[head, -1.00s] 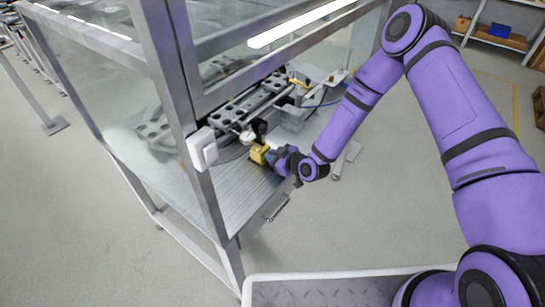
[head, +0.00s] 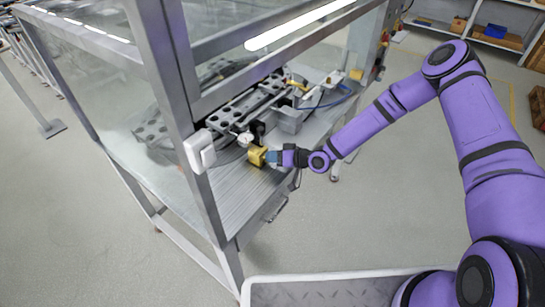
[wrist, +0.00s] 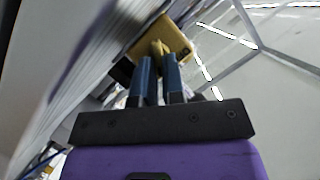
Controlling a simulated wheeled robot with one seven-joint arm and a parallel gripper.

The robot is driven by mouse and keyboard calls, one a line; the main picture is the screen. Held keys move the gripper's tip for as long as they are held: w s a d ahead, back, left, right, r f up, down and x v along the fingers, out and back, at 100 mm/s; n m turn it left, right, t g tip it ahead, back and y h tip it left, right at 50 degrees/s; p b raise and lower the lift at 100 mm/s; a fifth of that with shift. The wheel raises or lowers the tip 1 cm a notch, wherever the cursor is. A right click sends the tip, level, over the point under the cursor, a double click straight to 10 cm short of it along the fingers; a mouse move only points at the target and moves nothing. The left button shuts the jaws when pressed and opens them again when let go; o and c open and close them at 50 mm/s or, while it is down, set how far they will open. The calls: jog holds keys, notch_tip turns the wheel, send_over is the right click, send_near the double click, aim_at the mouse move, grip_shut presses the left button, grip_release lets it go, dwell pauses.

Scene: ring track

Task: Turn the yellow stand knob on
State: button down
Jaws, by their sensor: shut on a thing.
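The yellow stand (head: 256,157) is a small block on the metal bench top, beside a black part and a round white dial. In the wrist view, the yellow stand (wrist: 176,36) lies just beyond my fingertips, with its yellow knob (wrist: 157,48) sticking out toward me. My gripper (head: 269,157) reaches the stand from the right. In the wrist view, the blue fingers of my gripper (wrist: 159,60) are shut on the knob, one on each side. The fingers hide part of the knob.
A metal frame post (head: 180,110) of the clear-walled enclosure rises left of the stand, with a white box (head: 199,151) on it. A perforated metal fixture (head: 235,112) lies behind the stand. The bench top (head: 232,193) in front is clear.

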jog(key=shift+m+y, duration=0.3)
dwell(0.4)
jog(key=c, duration=1.2)
grip_release()
jog(key=shift+d, duration=0.1)
jog(key=v, duration=1)
jog(key=shift+d+r, duration=0.1)
jog(key=shift+d, duration=0.2)
